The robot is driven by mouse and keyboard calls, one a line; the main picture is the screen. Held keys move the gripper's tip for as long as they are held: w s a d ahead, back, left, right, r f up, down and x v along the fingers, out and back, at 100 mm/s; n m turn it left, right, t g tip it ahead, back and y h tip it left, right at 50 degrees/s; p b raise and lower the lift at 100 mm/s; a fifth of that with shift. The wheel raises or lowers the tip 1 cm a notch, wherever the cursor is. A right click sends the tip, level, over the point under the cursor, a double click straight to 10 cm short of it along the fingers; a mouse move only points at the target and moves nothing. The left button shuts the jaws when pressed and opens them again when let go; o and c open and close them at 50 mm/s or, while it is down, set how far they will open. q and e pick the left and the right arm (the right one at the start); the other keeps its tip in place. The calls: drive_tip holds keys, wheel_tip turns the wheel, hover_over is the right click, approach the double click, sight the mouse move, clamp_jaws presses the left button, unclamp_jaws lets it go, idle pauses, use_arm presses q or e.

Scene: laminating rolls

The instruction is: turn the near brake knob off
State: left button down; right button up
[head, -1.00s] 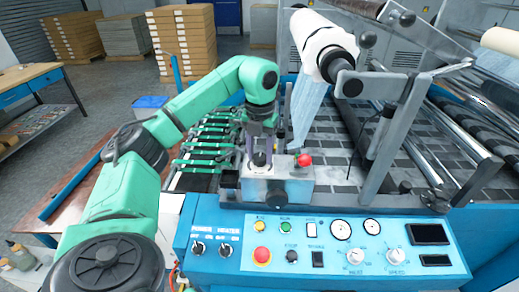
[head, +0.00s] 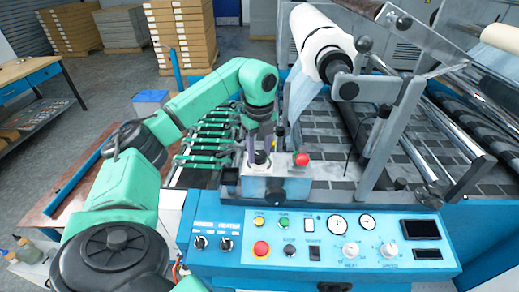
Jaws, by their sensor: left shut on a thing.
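A grey metal block (head: 300,188) stands on the near edge of the machine, behind the blue control panel. A black knob (head: 260,158) sits on its top, and I take it for the near brake knob. My left gripper (head: 260,152) points down from above and is shut on this black knob. The fingers and wrist hide part of it, so its setting cannot be read. A red ball knob (head: 302,159) stands on the same block, just right of the gripper and apart from it. My right gripper is not in view.
The blue control panel (head: 375,268) with switches, dials and a red button (head: 261,248) lies in front of the block. A white film roll (head: 318,42) and metal frame rise behind and to the right. A wooden table (head: 55,205) lies left.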

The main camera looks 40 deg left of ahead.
use_arm(q)
drive_tip(key=n, duration=0.4)
drive_tip(key=shift+n+p, duration=0.3)
drive_tip(key=shift+p, duration=0.05)
drive_tip(key=n, duration=0.3)
drive_tip(key=shift+n, duration=0.4)
drive_tip(key=n, duration=0.3)
drive_tip(key=shift+p, duration=0.4)
drive_tip(key=shift+n, duration=2.1)
drive_tip(key=shift+f, duration=0.1)
drive_tip(key=shift+c, duration=1.4)
unclamp_jaws()
drive_tip(key=shift+a, duration=0.1)
